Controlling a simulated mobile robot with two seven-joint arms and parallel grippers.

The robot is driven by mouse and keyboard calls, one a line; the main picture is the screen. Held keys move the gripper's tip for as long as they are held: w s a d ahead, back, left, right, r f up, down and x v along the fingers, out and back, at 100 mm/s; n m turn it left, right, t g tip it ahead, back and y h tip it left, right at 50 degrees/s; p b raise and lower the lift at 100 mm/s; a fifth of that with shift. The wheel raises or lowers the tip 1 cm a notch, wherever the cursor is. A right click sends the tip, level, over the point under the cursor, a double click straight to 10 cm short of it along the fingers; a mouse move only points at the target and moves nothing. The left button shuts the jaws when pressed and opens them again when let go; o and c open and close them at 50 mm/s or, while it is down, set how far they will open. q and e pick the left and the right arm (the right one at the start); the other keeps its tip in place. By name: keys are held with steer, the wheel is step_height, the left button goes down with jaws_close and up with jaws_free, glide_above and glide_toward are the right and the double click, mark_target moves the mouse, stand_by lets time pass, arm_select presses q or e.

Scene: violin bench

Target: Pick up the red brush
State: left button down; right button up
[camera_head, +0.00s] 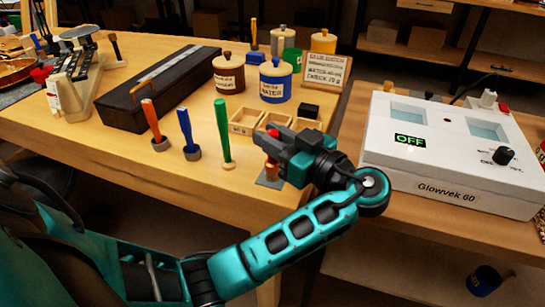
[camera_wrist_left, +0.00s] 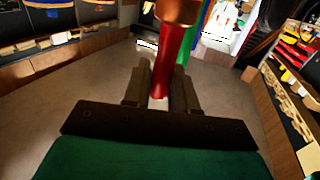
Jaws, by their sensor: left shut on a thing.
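My left gripper (camera_head: 268,140) is at the front right of the wooden bench and is shut on the red brush (camera_head: 271,168). Its copper-coloured part shows below the fingers and a bit of red shows at them; the rest is hidden by the gripper. A grey square plate lies beneath it; I cannot tell whether the brush touches it. In the left wrist view the red handle (camera_wrist_left: 171,75) runs between the two fingers (camera_wrist_left: 158,85), with the copper part at the top edge. My right gripper is in neither view.
Orange (camera_head: 152,122), blue (camera_head: 188,135) and green (camera_head: 223,130) brushes stand upright left of my gripper. Small wooden trays (camera_head: 245,122) and a blue jar (camera_head: 275,82) lie behind it. A white machine reading OFF (camera_head: 455,150) stands on the right-hand table.

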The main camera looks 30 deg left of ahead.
arm_select(q)
steer(key=shift+r, duration=0.15)
step_height(320, 180, up, 20)
steer(key=p, duration=0.3)
steer(key=shift+w+f, duration=0.1)
steer(key=shift+f, duration=0.1)
stand_by(0.7)
